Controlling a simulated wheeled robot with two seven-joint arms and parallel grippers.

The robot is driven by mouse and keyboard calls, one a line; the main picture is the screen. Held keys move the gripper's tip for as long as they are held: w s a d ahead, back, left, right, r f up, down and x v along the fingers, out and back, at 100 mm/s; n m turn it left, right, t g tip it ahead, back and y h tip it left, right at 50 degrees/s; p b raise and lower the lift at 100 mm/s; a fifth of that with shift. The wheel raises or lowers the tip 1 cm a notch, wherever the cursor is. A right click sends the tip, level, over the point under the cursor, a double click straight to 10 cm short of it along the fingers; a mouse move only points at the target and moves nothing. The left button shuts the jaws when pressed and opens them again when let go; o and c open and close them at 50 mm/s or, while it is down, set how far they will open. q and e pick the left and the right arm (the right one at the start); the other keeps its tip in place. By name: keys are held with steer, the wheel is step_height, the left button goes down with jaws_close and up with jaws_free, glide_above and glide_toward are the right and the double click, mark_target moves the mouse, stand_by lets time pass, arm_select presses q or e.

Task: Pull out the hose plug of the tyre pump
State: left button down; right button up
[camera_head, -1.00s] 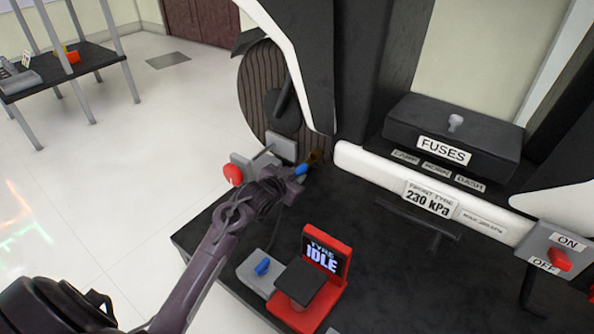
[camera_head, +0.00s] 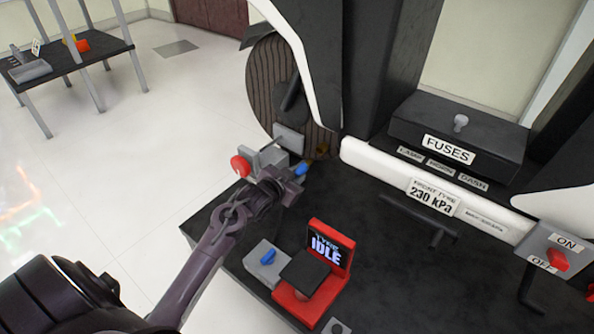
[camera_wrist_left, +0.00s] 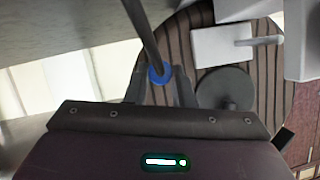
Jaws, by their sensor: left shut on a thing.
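My left gripper (camera_head: 296,178) is shut on a blue plug (camera_head: 301,169) beside the front wheel. The left wrist view shows the blue plug (camera_wrist_left: 159,72) between the two fingers, with a dark hose or rod running up from it. A small brass fitting (camera_head: 322,152) lies just beyond the plug, with a small gap seeming to show between them. The red tyre pump (camera_head: 325,255) stands on the dark bench, its screen reading "TYRE IDLE". Beside it is a grey block (camera_head: 262,270) with a blue piece (camera_head: 268,257) on top. My right gripper is out of view.
The ribbed tyre (camera_head: 265,95) stands behind the gripper. A grey fixture with a red knob (camera_head: 241,166) is close to its left. The white bar (camera_head: 375,165), fuse box (camera_head: 460,140) and ON/OFF switch (camera_head: 558,260) are to the right. The bench's middle is mostly clear.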

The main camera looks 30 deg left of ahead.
arm_select(q)
steer(key=s, duration=0.1)
steer(key=s+p, duration=0.2)
steer(key=shift+s+a+f, duration=0.2)
steer(key=shift+s+a, duration=0.05)
steer(key=shift+s, duration=0.05)
